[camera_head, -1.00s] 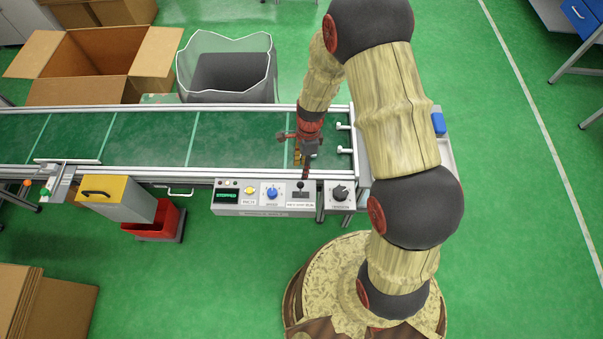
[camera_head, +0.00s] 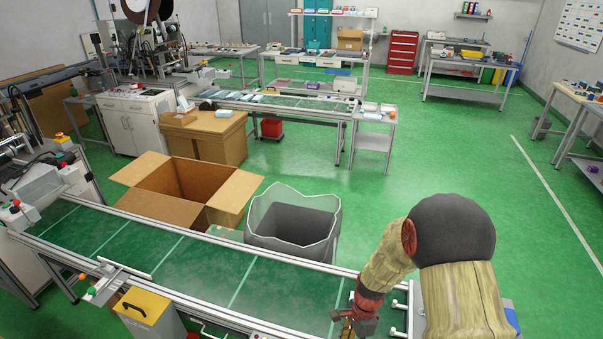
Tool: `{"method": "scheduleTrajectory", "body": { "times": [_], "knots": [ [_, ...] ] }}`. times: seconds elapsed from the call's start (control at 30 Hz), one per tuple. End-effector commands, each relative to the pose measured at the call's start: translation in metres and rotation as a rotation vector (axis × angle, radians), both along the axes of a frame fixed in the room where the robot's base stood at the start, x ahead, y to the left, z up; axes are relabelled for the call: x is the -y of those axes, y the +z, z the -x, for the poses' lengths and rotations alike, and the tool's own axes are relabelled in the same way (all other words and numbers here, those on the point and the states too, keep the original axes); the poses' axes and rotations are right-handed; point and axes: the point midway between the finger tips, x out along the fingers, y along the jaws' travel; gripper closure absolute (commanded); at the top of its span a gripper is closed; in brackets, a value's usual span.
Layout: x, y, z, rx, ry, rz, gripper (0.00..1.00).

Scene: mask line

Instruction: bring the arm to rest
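My arm (camera_head: 465,285) rises at the lower right of the head view, with its elbow high and its forearm hanging down on the left side. My gripper (camera_head: 350,322) hangs over the right end of the green conveyor belt (camera_head: 200,262), close to the bottom edge of the picture. Its fingertips are small and partly cut off, so I cannot tell whether it is open or holds anything.
A grey bin with a clear liner (camera_head: 292,225) and an open cardboard box (camera_head: 180,190) stand behind the conveyor. A second conveyor line (camera_head: 290,102) and a red cabinet (camera_head: 403,52) are farther back. Green floor is clear at the right.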

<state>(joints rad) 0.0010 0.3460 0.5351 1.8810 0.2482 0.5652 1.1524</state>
Motion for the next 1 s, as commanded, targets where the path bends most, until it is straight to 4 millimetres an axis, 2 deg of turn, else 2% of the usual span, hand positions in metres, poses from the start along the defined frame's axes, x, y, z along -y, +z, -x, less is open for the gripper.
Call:
{"method": "scheduleTrajectory", "body": {
  "times": [0.03,0.13,0.27,0.47,0.7,1.0],
  "knots": [
    [0.0,-0.001,0.013,-0.021,0.074,-0.014,0.61],
    [0.001,0.008,0.032,-0.041,0.241,-0.045,0.61],
    [0.004,0.039,0.046,-0.024,0.457,-0.083,0.61],
    [0.01,0.104,0.062,0.049,0.776,-0.115,0.61],
    [0.019,0.191,0.086,0.181,1.11,-0.079,0.61],
    [0.03,0.278,0.123,0.353,1.349,0.068,0.61]
  ]
}}
